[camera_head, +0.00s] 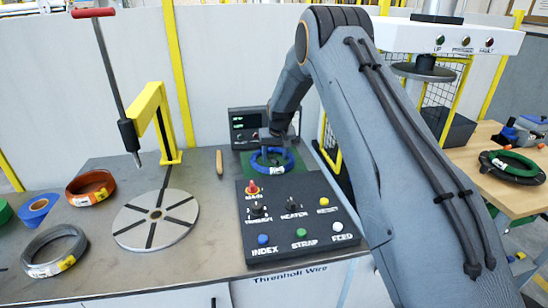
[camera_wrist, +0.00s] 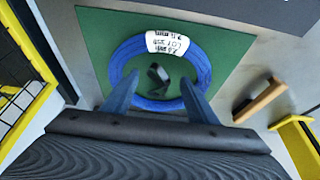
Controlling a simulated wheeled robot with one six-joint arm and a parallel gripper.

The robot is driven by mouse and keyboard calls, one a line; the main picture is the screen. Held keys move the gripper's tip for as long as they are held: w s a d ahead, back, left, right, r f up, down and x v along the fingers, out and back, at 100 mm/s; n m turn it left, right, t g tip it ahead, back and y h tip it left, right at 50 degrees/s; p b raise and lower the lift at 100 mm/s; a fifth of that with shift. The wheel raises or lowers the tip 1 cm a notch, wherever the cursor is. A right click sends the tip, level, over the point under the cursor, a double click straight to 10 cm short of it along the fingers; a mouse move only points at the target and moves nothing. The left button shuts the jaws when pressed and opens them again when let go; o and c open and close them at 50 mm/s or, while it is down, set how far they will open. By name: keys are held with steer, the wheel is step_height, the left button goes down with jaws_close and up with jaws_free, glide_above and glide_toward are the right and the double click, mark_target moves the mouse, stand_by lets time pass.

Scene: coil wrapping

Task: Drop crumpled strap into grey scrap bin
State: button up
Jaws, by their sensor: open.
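A small dark crumpled piece (camera_wrist: 154,72), which looks like the strap, lies inside the ring of a blue coil (camera_wrist: 203,65) on a green mat (camera_wrist: 232,28). My gripper (camera_wrist: 159,79) is open above the coil, its two fingers apart on either side of the dark piece. I cannot tell whether they touch the coil. In the head view my gripper (camera_head: 268,152) is over the blue coil (camera_head: 286,162) behind the control panel, and the strap cannot be made out. A dark grey open box (camera_head: 450,130), possibly the scrap bin, stands at the right beyond my arm.
The black control panel (camera_head: 290,240) stands in front of the mat. A wooden-handled tool (camera_head: 219,162) lies left of it. A round turntable (camera_head: 156,219), orange coil (camera_head: 90,188) and grey coil (camera_head: 54,251) are at left. A wooden table (camera_head: 485,150) is at right.

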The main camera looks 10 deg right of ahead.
steer(key=shift+p+x, duration=0.3)
steer(key=shift+x, duration=0.85)
steer(key=shift+a, duration=0.1)
steer(key=c, duration=1.2)
steer(key=shift+r, duration=0.1)
